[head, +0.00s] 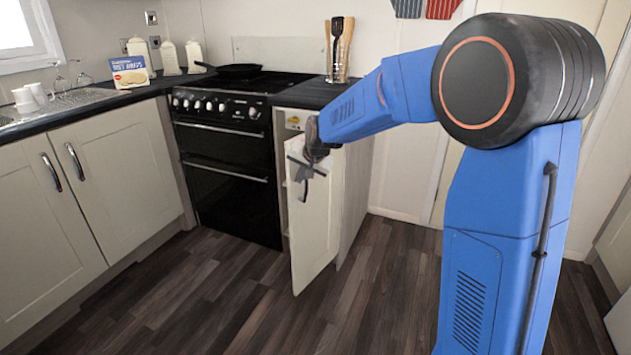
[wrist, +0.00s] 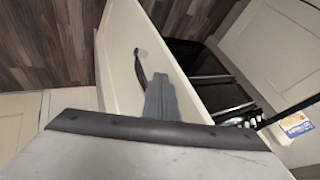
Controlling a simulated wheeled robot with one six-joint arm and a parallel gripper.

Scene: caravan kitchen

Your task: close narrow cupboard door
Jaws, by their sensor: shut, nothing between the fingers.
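The narrow cupboard door (head: 315,232) is cream and stands open, swung out into the room just right of the oven. Its dark handle (head: 305,188) is near the top of the door. My gripper (head: 306,168) is shut and empty at the upper part of the door, close to the handle. In the wrist view the door (wrist: 118,75) runs down the middle, with the handle (wrist: 139,65) just beyond the grey fingers of my gripper (wrist: 160,88). I cannot tell whether the fingers touch the door. My arm hides part of the cupboard opening.
The black oven (head: 228,160) with a pan (head: 238,70) on its hob is left of the door. A utensil holder (head: 338,65) stands on the worktop (head: 312,93) above the cupboard. Closed cupboards (head: 105,165) line the left. The wooden floor (head: 220,300) in front is clear.

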